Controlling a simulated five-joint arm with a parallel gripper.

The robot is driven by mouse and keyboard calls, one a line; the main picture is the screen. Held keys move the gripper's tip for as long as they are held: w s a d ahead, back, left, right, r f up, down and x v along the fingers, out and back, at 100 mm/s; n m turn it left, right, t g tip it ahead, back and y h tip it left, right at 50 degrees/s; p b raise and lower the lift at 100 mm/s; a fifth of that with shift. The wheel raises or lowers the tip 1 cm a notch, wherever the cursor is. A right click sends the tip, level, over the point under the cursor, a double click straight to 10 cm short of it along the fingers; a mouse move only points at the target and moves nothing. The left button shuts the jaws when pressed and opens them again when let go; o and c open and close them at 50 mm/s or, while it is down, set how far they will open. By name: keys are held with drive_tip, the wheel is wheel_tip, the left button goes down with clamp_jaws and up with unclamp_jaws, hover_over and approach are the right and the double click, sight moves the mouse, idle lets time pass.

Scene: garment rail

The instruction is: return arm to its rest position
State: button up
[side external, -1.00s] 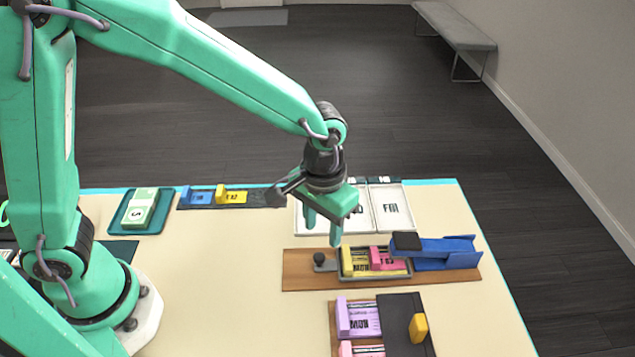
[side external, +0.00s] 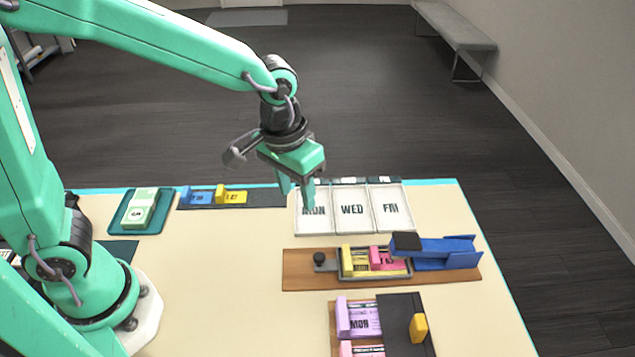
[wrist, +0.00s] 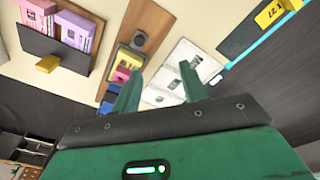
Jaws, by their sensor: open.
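My gripper (side external: 297,190) is a green two-finger gripper, raised above the table near the MON section of the white day tray (side external: 352,224). Its fingers are apart with nothing between them. In the wrist view my gripper (wrist: 158,90) shows both fingers spread, with the white tray (wrist: 185,62) beyond them. The green arm reaches in from the left and is bent downward at the wrist.
A wooden board (side external: 297,284) carries yellow and pink blocks in a grey holder, beside a blue piece (side external: 440,252). Another board with a purple block (side external: 358,318) is at the front. A teal tray (side external: 115,226) and a dark strip (side external: 265,197) lie at the back left.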

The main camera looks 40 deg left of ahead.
drive_tip(key=s+a+r+t, duration=0.2)
drive_tip(key=s+a+r, duration=0.2)
drive_tip(key=a, duration=0.3)
drive_tip(key=s+a+r+t, duration=0.2)
drive_tip(key=s+a+r, duration=0.2)
drive_tip(key=s+a, duration=0.3)
drive_tip(key=shift+a+r+y, duration=0.15)
drive_tip(key=shift+r+y, duration=0.1)
drive_tip(key=shift+y, duration=0.05)
drive_tip(key=shift+s, duration=0.1)
idle(0.5)
